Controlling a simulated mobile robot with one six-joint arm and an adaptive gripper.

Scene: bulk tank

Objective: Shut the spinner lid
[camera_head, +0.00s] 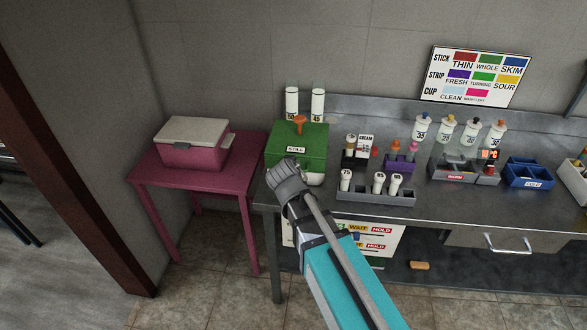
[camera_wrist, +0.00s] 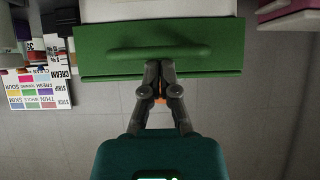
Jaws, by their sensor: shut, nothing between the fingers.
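The spinner (camera_head: 316,139) is a green box with a STILL label and an orange knob (camera_head: 299,121), at the left end of the steel counter. In the wrist view its green lid (camera_wrist: 105,60) spans the top, with a rounded green handle bar across it. A pale surface lies beyond the lid's edge. My gripper (camera_head: 284,166) is in front of the spinner and hides part of its front. In the wrist view my gripper (camera_wrist: 159,66) is shut and empty, with its tips at the handle bar. I cannot tell whether they touch it or whether the lid is fully down.
A pink cooler with a pale lid (camera_head: 194,130) stands on a pink table (camera_head: 226,166) to the left. Two white tubes (camera_head: 291,101) stand behind the spinner. A grey rack of white cups (camera_head: 376,197) is close on the right. Bottles and a blue bin (camera_head: 527,174) are farther right.

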